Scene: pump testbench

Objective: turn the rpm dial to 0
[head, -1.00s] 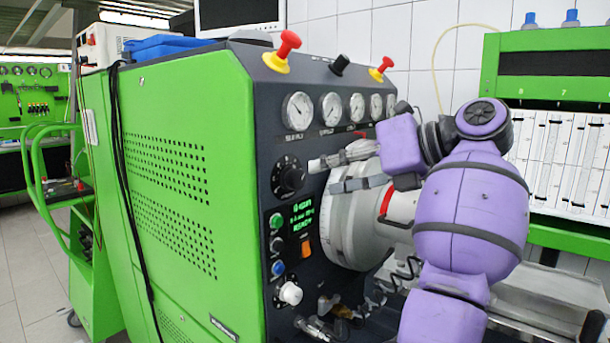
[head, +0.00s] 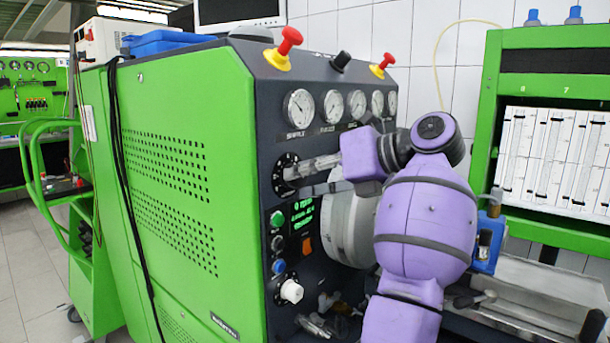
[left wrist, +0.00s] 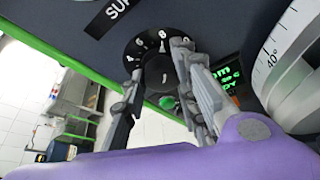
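The rpm dial (head: 282,186) is a round black dial with white numbers on the dark front panel, partly hidden by my gripper in the head view. In the left wrist view the dial (left wrist: 160,74) shows its central knob and the marks 4, 6 and 8. My left gripper (head: 301,177), on the purple arm, reaches the dial from the right. In the left wrist view its two grey fingers (left wrist: 163,84) stand apart, one on each side of the knob. I cannot tell whether they touch it. My right gripper is not in view.
A green display (head: 301,212) and several buttons sit below the dial. Pressure gauges (head: 332,106) line the panel above. The large pale graduated disc (head: 345,228) is close to the right, partly behind my arm. A white knob (head: 291,291) is lower down.

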